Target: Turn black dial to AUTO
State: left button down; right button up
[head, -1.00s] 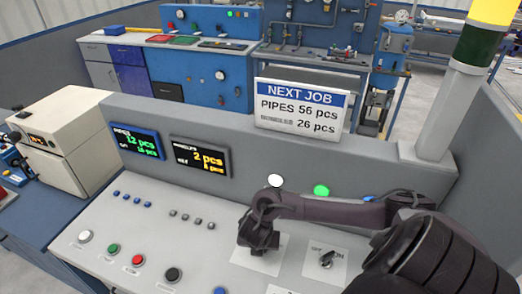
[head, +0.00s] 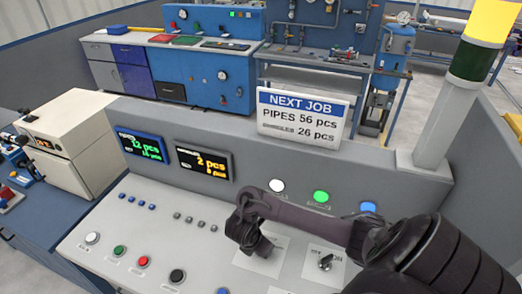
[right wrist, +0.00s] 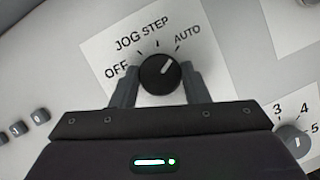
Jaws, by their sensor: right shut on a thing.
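The black dial (right wrist: 160,75) sits on a white label plate marked OFF, JOG, STEP and AUTO. Its white pointer line is aimed up and to the right, toward the AUTO side. My right gripper (right wrist: 161,88) is shut on the dial, with one finger at each side of it. In the head view my right gripper (head: 257,246) is down at the label plate (head: 272,266) on the sloped console, and the dial is hidden behind it. My left gripper is not in view.
Another switch (head: 325,262) stands right of the gripper. A numbered knob (right wrist: 293,140) is at lower right in the wrist view. Push buttons, including a black one (head: 177,276), line the console's front left. Two displays (head: 203,162) and a sign (head: 302,115) stand behind.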

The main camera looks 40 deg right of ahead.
jog(key=shift+f, duration=0.1)
jog(key=o, duration=1)
jog(key=shift+d, duration=0.1)
